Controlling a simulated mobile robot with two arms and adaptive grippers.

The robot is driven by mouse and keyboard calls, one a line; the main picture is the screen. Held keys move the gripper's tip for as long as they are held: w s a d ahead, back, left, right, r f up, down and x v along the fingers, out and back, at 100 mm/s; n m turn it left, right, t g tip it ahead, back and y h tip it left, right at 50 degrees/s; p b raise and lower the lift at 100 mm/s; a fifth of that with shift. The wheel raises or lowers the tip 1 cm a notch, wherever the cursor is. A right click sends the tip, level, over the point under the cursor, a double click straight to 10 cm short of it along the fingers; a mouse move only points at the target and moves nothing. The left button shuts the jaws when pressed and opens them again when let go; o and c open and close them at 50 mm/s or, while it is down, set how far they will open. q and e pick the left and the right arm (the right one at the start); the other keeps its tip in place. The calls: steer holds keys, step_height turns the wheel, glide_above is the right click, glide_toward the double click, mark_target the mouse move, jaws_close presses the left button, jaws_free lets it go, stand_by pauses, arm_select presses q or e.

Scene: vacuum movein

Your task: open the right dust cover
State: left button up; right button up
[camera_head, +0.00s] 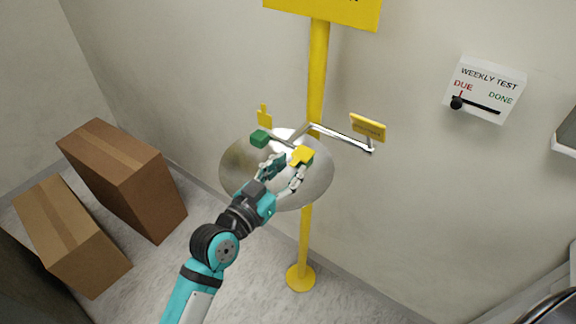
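The eyewash bowl (236,178) is round and silvery, on a yellow pole (304,235). The right dust cover (302,154) is a yellow cap lying over the right green spray head, little of which shows. The left green spray head (259,138) is bare, with its yellow cover (264,116) standing up behind it. My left gripper (287,163) is over the bowl, just below the right cover. Its fingers are apart, one tip close to the cover; I cannot tell whether they touch. My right gripper is not in view.
A push handle with a yellow plate (368,127) sticks out right of the pole. A yellow sign (335,10) is above. A weekly test panel (485,90) is on the wall, its slider at DUE. Two cardboard boxes (122,178) (72,235) stand at the left.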

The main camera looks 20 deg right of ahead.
arm_select(q)
steer(key=shift+w+d, duration=0.1)
steer(key=shift+c, duration=0.4)
jaws_close()
